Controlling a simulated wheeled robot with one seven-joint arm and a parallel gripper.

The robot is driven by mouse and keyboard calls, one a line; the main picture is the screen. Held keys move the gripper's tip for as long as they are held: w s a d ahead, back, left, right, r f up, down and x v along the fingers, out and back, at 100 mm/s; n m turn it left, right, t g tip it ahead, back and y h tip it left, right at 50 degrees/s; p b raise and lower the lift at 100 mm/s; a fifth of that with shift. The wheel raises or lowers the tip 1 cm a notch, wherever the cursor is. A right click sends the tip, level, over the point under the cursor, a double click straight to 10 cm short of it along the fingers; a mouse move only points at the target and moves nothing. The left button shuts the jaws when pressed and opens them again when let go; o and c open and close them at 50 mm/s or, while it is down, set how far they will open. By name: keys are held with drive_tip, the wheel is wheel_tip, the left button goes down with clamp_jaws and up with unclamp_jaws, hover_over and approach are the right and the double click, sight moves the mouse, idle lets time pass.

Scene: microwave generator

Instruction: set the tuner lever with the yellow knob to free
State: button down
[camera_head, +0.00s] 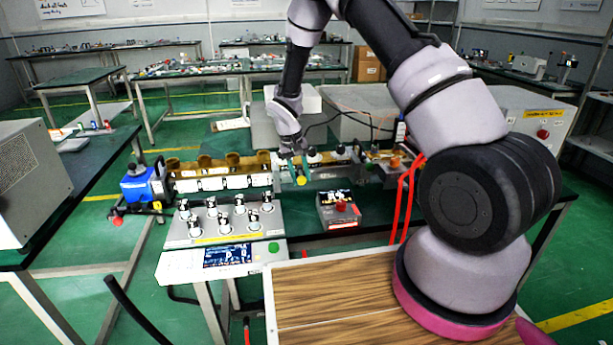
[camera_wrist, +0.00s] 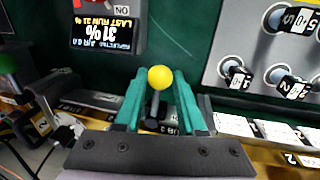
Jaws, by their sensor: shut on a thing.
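The yellow knob (camera_head: 301,181) tops the tuner lever on the waveguide bench, and it also shows in the wrist view (camera_wrist: 159,77). My gripper (camera_head: 296,168) has its two teal fingers either side of the lever just below the knob, seen closely in the wrist view (camera_wrist: 158,92). It is shut on the lever. The lever's dark shaft (camera_wrist: 155,104) runs down between the fingers. Lettering behind the shaft is mostly covered by the fingers and palm, so I cannot read which setting the lever stands at.
A meter box with a red button (camera_head: 340,207) stands right of the lever; its display (camera_wrist: 102,32) reads 31%. A panel of several dial knobs (camera_head: 225,222) is in front left. A blue unit (camera_head: 140,186) sits at left. Red cables (camera_head: 404,205) hang at right.

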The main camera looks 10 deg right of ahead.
drive_tip(key=shift+w+a+m, duration=0.1)
drive_tip(key=shift+a+m, duration=0.5)
drive_tip(key=shift+m, duration=0.3)
drive_tip(key=shift+w+a+m+g, duration=0.25)
drive_tip(key=shift+a+m, duration=0.25)
drive_tip(key=shift+m, duration=0.3)
drive_tip(key=shift+w+a+m+g, duration=0.25)
drive_tip(key=shift+a+m, duration=0.2)
drive_tip(key=shift+m, duration=0.35)
drive_tip(key=c, duration=0.5)
unclamp_jaws()
drive_tip(key=shift+a, duration=0.1)
drive_tip(key=v, duration=1)
drive_tip(key=shift+r, duration=0.4)
drive_tip(key=shift+r, duration=0.1)
